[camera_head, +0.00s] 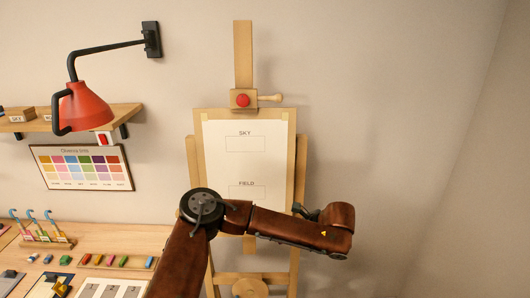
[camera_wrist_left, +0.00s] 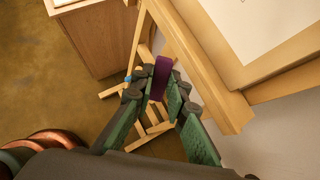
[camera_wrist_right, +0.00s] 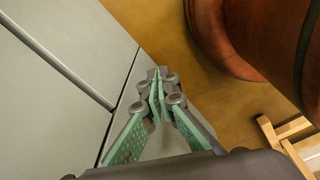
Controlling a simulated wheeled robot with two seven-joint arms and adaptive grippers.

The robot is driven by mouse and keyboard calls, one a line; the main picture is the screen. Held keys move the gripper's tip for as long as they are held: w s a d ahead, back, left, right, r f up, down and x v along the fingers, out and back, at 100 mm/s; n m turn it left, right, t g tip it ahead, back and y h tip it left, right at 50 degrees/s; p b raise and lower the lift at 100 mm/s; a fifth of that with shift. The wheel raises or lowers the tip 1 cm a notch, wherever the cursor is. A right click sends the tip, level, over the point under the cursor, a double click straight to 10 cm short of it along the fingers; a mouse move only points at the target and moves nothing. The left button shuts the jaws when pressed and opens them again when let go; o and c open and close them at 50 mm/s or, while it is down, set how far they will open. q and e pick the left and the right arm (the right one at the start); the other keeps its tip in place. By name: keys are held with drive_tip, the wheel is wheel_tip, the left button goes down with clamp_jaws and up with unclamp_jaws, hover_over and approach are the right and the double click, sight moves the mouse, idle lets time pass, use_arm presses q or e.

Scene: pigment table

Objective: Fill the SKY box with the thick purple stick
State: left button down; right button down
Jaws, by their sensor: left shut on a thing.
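The SKY box (camera_head: 245,144) is an empty outlined rectangle high on the white sheet (camera_head: 220,170) on the easel. My left gripper (camera_wrist_left: 160,88) is shut on the thick purple stick (camera_wrist_left: 161,76), whose end stands out past the fingertips. In the left wrist view the stick is beside the easel's wooden edge, apart from the sheet (camera_wrist_left: 268,35) at upper right. In the head view my left arm crosses the lower easel; the stick is hidden there. My right gripper (camera_wrist_right: 158,92) looks shut and empty, low over the floor.
The FIELD box (camera_head: 247,193) is lower on the sheet, partly covered by my arm. A wooden table (camera_head: 140,250) at left holds a tray of colour sticks (camera_head: 117,261) and hooked tools. A red lamp (camera_head: 85,105) and a shelf (camera_head: 70,122) are on the wall above.

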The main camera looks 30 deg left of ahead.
use_arm(q)
drive_tip(key=w+a+r+m+t+p, duration=0.2)
drive_tip(key=w+a+r+m+t, duration=0.15)
drive_tip(key=r+m+t, duration=0.4)
drive_tip(key=m+t+p, duration=0.3)
drive_tip(key=t+p, duration=0.1)
drive_tip(key=t, duration=0.2)
approach(256, 144)
drive_tip(key=w+d, duration=0.1)
drive_tip(key=d, duration=0.2)
drive_tip(key=shift+h, duration=0.3)
drive_tip(key=shift+r+b+x, duration=0.1)
drive_tip(key=shift+b+x, duration=0.35)
drive_tip(key=shift+x, duration=0.95)
drive_tip(key=shift+r+b+x, duration=0.15)
drive_tip(key=shift+b+x, duration=0.25)
drive_tip(key=shift+x, duration=1)
drive_tip(key=shift+a, duration=0.2)
drive_tip(key=shift+w+a+p, duration=0.35)
drive_tip(key=shift+w, duration=0.25)
drive_tip(key=shift+a, duration=0.1)
drive_tip(key=shift+s+a+n, duration=0.25)
drive_tip(key=shift+s+a, duration=0.55)
drive_tip(key=shift+a, duration=0.25)
